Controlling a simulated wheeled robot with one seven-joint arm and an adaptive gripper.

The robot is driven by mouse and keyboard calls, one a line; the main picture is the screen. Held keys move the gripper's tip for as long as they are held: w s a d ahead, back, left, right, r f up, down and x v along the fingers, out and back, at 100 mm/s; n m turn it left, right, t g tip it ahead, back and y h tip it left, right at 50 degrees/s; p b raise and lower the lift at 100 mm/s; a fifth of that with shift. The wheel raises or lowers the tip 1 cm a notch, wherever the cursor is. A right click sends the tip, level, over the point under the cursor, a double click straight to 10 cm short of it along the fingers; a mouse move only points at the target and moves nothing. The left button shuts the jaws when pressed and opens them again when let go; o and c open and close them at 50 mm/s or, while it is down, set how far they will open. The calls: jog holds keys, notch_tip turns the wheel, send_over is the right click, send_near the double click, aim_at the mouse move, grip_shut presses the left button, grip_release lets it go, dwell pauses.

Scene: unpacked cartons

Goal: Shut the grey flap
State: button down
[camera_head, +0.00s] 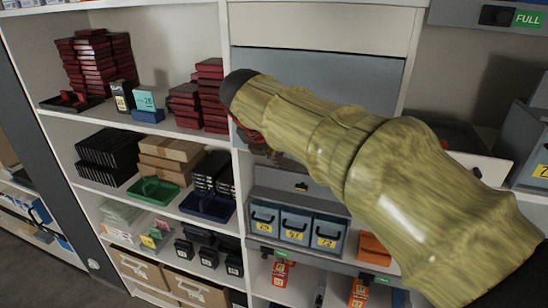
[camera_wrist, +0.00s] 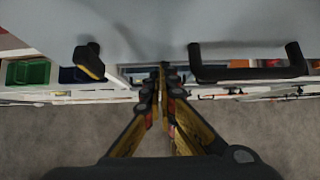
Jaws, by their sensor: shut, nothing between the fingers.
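A plain blue-grey panel, which looks like the grey flap (camera_head: 330,78), spans the upper middle bay in the head view, partly covered by my sleeved arm. I cannot tell there how far open it stands. In the wrist view a grey surface (camera_wrist: 150,25) fills the top, with a black bar handle (camera_wrist: 245,72) at its right and a black-and-yellow latch (camera_wrist: 90,62) at its left. My gripper (camera_wrist: 164,72) is shut and empty, its fingertips between latch and handle in the picture. Contact with the grey surface cannot be told. The fingertips are hidden in the head view.
Left shelves hold dark red boxes (camera_head: 90,60), a green tray (camera_head: 152,190) and a blue tray (camera_head: 207,206). Grey drawers (camera_head: 295,222) stand below my arm. Another grey front (camera_head: 465,14) with a FULL label is at top right. Bare floor (camera_wrist: 60,135) shows below the gripper.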

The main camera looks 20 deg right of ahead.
jog(key=w+d+b, duration=0.1)
jog(key=w+d+f+t+h+b, duration=0.1)
jog(key=w, duration=0.1)
jog(key=shift+d+f, duration=0.1)
jog(key=shift+w+d+t, duration=0.2)
jog(key=shift+w+t, duration=0.05)
jog(key=shift+t, duration=0.05)
jog(key=shift+r, duration=0.2)
jog(key=shift+a, duration=0.15)
